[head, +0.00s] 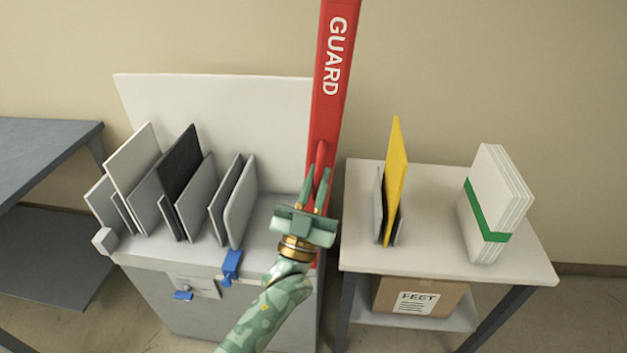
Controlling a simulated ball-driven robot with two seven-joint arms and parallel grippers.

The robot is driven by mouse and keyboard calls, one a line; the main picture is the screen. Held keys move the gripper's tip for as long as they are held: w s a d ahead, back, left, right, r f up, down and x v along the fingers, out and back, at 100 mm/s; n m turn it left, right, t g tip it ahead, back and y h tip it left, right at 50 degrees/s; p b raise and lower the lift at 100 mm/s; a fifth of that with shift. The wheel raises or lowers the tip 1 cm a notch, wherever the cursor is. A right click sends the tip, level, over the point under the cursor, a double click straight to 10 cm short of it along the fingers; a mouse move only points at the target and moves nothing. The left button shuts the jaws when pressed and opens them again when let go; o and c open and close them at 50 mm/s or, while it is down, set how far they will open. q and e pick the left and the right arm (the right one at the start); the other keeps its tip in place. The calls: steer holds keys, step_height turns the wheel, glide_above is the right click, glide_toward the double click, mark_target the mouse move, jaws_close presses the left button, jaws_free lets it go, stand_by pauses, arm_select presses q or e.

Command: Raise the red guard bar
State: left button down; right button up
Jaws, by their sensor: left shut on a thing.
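The red guard bar (333,75) carries the white word GUARD. It stands near upright at the right end of the grey machine, leaning slightly right toward its top, which runs out of the head view. A red handle (321,153) sticks out from its lower part. My left gripper (317,178) is shut on this handle, with one finger on each side of it. The gripper and wrist hide part of the bar's lower end. My right gripper is not in view.
The machine (185,258) holds several grey, white and black panels in slots, before a white backboard (225,105). A table (450,185) at right bears a yellow panel (396,165) and a green-banded white stack (495,205), with a carton (440,298) below. A grey bench (40,150) stands left.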

arm_select(q)
steer(key=shift+d+f, duration=0.25)
steer(key=c, duration=1.5)
jaws_free()
steer(key=shift+o, duration=0.2)
steer(key=shift+s, duration=0.1)
steer(key=b+v, duration=0.2)
steer(key=v, duration=1.4)
